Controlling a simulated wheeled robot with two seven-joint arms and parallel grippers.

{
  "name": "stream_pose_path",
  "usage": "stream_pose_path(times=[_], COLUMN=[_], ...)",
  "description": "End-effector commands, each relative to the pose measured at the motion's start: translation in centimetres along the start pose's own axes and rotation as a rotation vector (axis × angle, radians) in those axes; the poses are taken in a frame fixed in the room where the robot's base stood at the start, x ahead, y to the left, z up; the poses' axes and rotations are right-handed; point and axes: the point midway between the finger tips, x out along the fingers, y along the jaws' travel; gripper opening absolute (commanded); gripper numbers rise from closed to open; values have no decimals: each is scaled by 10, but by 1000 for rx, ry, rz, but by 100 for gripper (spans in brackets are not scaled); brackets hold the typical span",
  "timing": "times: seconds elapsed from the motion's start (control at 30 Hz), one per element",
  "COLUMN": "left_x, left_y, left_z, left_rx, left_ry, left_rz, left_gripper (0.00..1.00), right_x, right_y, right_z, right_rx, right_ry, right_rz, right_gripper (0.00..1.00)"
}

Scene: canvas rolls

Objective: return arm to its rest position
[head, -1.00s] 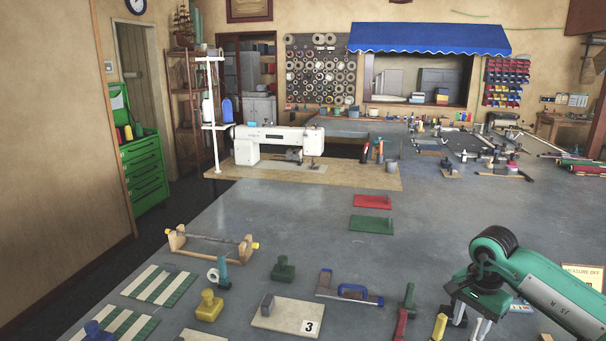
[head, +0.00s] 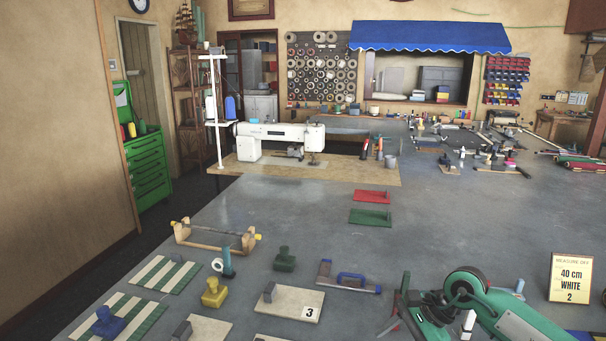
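My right arm (head: 525,318) comes in from the lower right, green with a black round joint. It reaches low over the front right of the grey table (head: 310,225). My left arm and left gripper are not in view.
A sign (head: 570,278) reading "40 cm WHITE 2" stands right of my arm. A sewing machine (head: 275,138) stands farther back. The table's middle is mostly clear.

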Motion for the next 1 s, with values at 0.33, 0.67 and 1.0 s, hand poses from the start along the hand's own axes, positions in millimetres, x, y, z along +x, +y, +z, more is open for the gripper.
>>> stream_pose_path(times=[0.33, 0.67, 1.0], left_x=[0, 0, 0], left_y=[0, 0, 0], left_z=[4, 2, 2], left_rx=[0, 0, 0], left_ry=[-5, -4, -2], left_rz=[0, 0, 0], left_gripper=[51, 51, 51], right_x=[22, -32, -32], right_y=[-27, -44, 10], right_z=[144, 148, 43], right_rx=[495, 1258, 2225], right_ry=[-763, -1445, -1978], right_rz=[-317, -505, -649], right_gripper=[42, 42, 42])
